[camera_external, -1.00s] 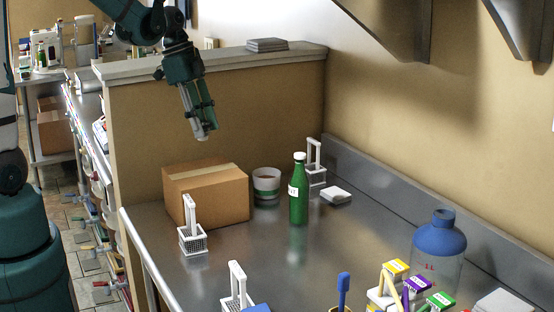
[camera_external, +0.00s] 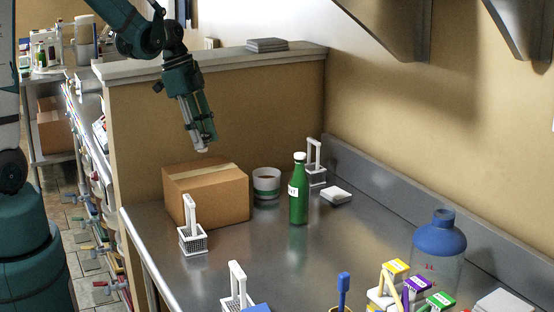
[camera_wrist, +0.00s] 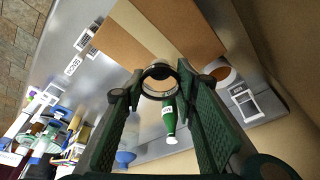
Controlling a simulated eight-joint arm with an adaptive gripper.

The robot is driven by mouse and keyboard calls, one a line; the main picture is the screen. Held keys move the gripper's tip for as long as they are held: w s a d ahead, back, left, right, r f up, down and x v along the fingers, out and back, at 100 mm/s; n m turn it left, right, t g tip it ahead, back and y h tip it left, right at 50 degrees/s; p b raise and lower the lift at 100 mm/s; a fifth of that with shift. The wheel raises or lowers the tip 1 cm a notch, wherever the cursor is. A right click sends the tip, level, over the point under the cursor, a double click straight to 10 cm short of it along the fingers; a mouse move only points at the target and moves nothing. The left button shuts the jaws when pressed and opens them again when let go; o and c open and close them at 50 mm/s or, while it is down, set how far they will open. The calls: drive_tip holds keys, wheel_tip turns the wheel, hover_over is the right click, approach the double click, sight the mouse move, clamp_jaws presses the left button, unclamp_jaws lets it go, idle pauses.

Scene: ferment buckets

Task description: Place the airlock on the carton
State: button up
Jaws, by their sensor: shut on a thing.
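The brown cardboard carton (camera_external: 205,195) with a tape strip along its top stands on the metal counter; it also shows at the top of the wrist view (camera_wrist: 185,30). My gripper (camera_external: 201,143) hangs just above the carton's far top edge, apart from it. It is shut on the airlock (camera_external: 202,150), a small pale piece at the fingertips.
A white cup (camera_external: 266,184) and a green bottle (camera_external: 299,195) stand right of the carton. White wire racks (camera_external: 192,238) stand in front of it and behind the bottle (camera_external: 316,176). A blue-capped jug (camera_external: 438,240) is at right. The middle counter is clear.

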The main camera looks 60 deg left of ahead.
drive_tip(key=shift+f, duration=0.85)
drive_tip(key=shift+f, duration=0.15)
drive_tip(key=shift+f, duration=1.95)
drive_tip(key=shift+f, duration=0.2)
drive_tip(key=o, duration=0.8)
drive_tip(key=shift+c, duration=0.2)
drive_tip(key=shift+r, duration=0.25)
drive_tip(key=v, duration=1.2)
drive_tip(key=shift+d, duration=0.15)
